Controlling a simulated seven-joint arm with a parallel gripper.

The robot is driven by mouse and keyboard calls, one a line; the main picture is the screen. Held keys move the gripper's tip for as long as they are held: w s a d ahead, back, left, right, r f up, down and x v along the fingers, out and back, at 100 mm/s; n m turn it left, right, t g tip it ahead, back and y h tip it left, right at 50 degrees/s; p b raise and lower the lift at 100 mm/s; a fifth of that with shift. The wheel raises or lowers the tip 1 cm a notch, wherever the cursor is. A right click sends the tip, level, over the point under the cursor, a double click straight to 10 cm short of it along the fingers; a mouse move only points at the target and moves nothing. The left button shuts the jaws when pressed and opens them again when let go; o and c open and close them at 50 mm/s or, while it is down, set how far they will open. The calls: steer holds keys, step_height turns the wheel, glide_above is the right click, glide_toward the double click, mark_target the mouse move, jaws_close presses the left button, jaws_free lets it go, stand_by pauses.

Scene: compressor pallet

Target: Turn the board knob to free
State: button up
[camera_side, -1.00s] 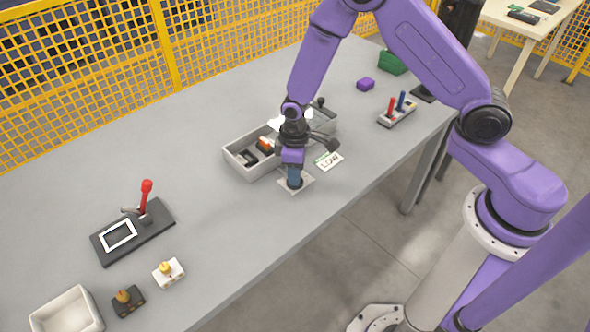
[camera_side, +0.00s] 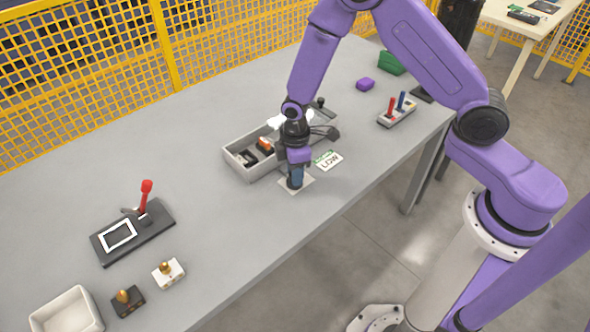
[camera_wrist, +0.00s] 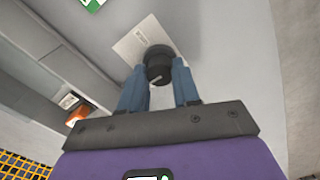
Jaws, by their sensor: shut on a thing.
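The board knob (camera_wrist: 157,62) is a black round knob with a pale pointer line, on a light square plate (camera_wrist: 128,46) with small print too blurred to read. In the side view the plate (camera_side: 308,181) lies on the table in front of the grey bin, and the knob is hidden by my fingers. My gripper (camera_wrist: 158,85) points down over the plate, its two blue fingers shut on the knob, one on each side. It also shows in the side view (camera_side: 295,178). The knob's setting cannot be read.
A grey divided bin (camera_side: 240,164) stands close behind my gripper. A white and green card (camera_side: 328,160) reading "LOW" lies just right of the plate. A red lever on a black base (camera_side: 150,232) is at left. The table front near the plate is clear.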

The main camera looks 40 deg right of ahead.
steer(key=o, duration=1.1)
steer(key=shift+c, duration=0.2)
step_height(320, 180, up, 18)
steer(key=shift+f, duration=0.25)
steer(key=shift+s, duration=0.1)
steer(key=s+d+r, duration=0.1)
steer(key=s+d, duration=0.1)
steer(key=s, duration=0.7)
steer(key=s+d+r, duration=0.2)
steer(key=s+d, duration=0.1)
steer(key=s, duration=0.6)
steer(key=s+d+r, duration=0.1)
steer(key=s+d, duration=0.1)
steer(key=s, duration=0.7)
steer(key=shift+d+r, duration=0.3)
steer(key=shift+d, duration=0.05)
